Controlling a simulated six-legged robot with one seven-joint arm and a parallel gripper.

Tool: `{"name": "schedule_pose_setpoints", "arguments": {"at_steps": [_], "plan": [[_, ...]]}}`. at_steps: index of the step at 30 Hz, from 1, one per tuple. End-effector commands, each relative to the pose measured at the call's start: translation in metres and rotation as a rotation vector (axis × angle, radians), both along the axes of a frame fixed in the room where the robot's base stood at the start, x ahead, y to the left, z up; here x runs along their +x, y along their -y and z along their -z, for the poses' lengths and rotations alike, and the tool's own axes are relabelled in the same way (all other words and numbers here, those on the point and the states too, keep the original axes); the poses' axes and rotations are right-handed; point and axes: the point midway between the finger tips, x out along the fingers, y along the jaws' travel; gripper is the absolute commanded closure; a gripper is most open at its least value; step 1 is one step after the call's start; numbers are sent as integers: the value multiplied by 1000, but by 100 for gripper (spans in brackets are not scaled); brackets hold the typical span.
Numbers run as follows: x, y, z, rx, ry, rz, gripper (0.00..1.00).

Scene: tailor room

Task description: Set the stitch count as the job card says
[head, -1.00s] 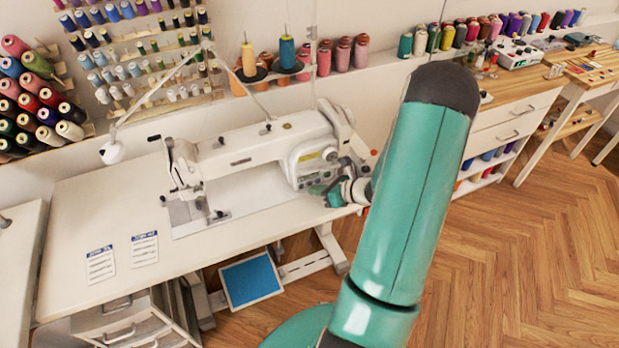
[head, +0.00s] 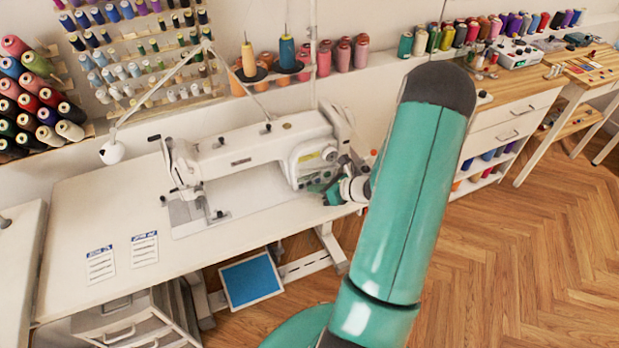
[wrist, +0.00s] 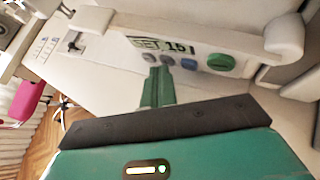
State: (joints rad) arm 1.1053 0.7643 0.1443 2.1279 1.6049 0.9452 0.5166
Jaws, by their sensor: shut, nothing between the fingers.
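The white sewing machine (head: 255,152) stands on its table. In the wrist view its panel carries a small display (wrist: 160,45) that reads "SET 15", with a row of small grey buttons (wrist: 167,60) below it and a larger green button (wrist: 221,62) to the right. My gripper (wrist: 155,72) is shut and empty, its tips at or very near the grey buttons; contact cannot be told. In the head view my gripper (head: 332,192) is at the machine's right end, partly hidden by my wrist. Two printed cards (head: 100,264) (head: 144,249) lie on the table's front left; their text is too small to read.
A blue pedal (head: 251,279) is under the table. The wooden floor (head: 530,260) at right is clear.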

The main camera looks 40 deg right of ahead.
Motion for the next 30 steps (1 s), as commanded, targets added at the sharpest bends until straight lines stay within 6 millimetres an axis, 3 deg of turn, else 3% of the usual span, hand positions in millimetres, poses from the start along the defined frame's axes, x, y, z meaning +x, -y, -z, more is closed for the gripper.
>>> {"name": "schedule_pose_setpoints", "arguments": {"at_steps": [17,30], "plan": [[-12,-4,0,0,0,0,100],[-49,-14,0,0,0,2,100]]}}
